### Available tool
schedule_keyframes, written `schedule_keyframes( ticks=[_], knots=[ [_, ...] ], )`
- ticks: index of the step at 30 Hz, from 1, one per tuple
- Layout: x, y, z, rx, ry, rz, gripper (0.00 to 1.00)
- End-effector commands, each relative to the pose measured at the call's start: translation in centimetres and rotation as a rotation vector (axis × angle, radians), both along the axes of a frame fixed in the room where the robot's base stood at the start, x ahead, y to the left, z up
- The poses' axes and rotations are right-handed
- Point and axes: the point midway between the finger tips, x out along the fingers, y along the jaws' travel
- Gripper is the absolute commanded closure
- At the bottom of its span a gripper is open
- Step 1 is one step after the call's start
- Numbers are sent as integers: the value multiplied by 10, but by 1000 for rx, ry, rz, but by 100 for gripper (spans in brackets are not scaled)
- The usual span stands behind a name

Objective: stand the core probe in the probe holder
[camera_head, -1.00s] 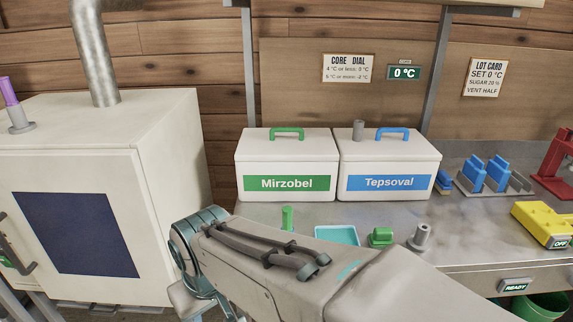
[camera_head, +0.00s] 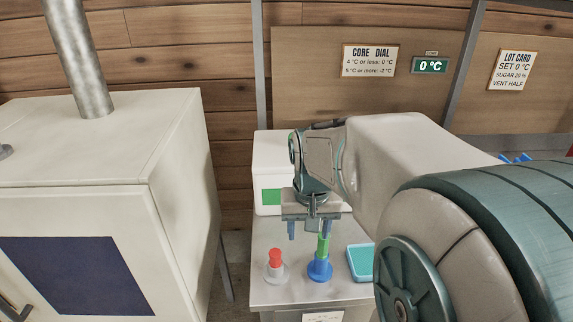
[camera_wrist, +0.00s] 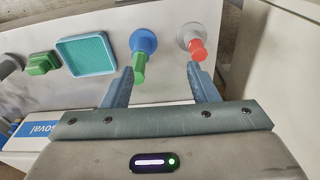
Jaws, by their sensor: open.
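My gripper (camera_head: 309,232) is open and empty, pointing down above the counter; its spread fingers also show in the wrist view (camera_wrist: 160,72). A green upright piece (camera_head: 323,246) stands in a blue round base (camera_head: 320,270), close to one finger. In the wrist view the green piece (camera_wrist: 139,68) lies just inside the left finger's tip. A red-topped piece (camera_head: 275,257) stands in a pale grey base (camera_head: 275,273) to its left; it shows beyond the right finger in the wrist view (camera_wrist: 198,50). I cannot tell which piece is the core probe or which base is its holder.
A teal tray (camera_head: 361,262) lies right of the blue base. A green block (camera_wrist: 42,63) and a grey piece (camera_wrist: 9,66) lie beyond it. A white lidded box (camera_head: 268,165) stands behind my gripper. A large white cabinet (camera_head: 100,140) stands left, across a gap.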

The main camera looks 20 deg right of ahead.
Motion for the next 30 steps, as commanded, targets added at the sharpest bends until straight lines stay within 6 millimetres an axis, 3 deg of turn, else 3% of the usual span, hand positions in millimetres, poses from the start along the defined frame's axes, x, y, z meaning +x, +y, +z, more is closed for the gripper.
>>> schedule_keyframes(
  ticks=[1, 6, 14, 30],
  knots=[
    [11, -15, 7, 10, 26, -54, 46],
    [34, -47, 9, 37, 73, -171, 46],
    [44, -61, 1, 54, 96, -221, 46],
    [43, -60, -97, 54, 98, -216, 46]
  ],
)
